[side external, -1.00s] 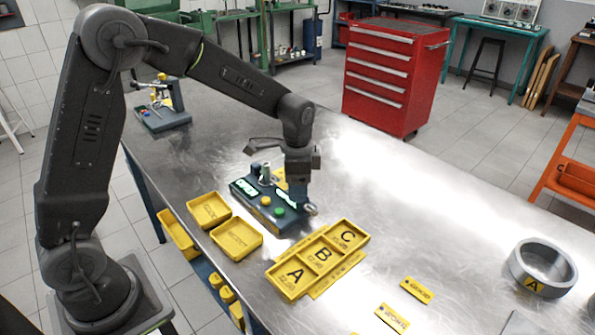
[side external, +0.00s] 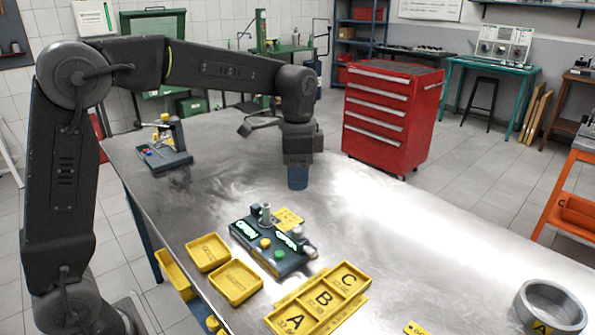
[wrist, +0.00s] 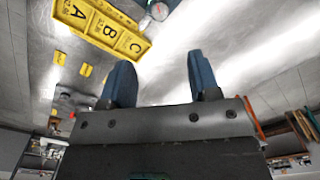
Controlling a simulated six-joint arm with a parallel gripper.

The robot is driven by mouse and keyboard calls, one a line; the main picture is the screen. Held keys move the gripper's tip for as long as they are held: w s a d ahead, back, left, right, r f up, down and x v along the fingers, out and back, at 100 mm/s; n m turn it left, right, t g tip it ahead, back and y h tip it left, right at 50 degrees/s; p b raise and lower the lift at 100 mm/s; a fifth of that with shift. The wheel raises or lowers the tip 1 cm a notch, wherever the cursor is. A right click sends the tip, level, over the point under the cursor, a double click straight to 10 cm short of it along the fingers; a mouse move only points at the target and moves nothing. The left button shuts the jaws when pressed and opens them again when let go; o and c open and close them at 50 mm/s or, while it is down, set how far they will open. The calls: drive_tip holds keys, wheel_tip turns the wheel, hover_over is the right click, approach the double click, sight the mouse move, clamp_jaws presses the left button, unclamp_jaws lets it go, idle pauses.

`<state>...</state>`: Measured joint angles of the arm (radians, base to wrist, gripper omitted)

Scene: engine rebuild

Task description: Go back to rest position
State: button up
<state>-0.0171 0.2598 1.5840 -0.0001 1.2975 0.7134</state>
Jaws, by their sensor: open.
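My gripper (side external: 298,178) hangs pointing down above the steel table, behind the dark control box (side external: 272,245) and apart from it. In the wrist view its two blue fingers (wrist: 158,78) are spread with nothing between them. The control box has lit green displays, a yellow and a green button, and a round metal part at its right end.
A yellow tray marked A, B, C (side external: 320,302) lies in front of the box. Two empty yellow bins (side external: 236,282) stand left of it. A metal ring (side external: 549,308) is at right. A small fixture (side external: 165,152) stands at the back left. Bare table surrounds my gripper.

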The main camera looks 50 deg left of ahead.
drive_tip(key=s+n+t, duration=0.5)
drive_tip(key=s+n, duration=0.3)
drive_tip(key=s, duration=1.4)
drive_tip(key=shift+s+d+t, duration=0.15)
drive_tip(key=shift+d+t, duration=0.15)
drive_tip(key=shift+d, duration=0.1)
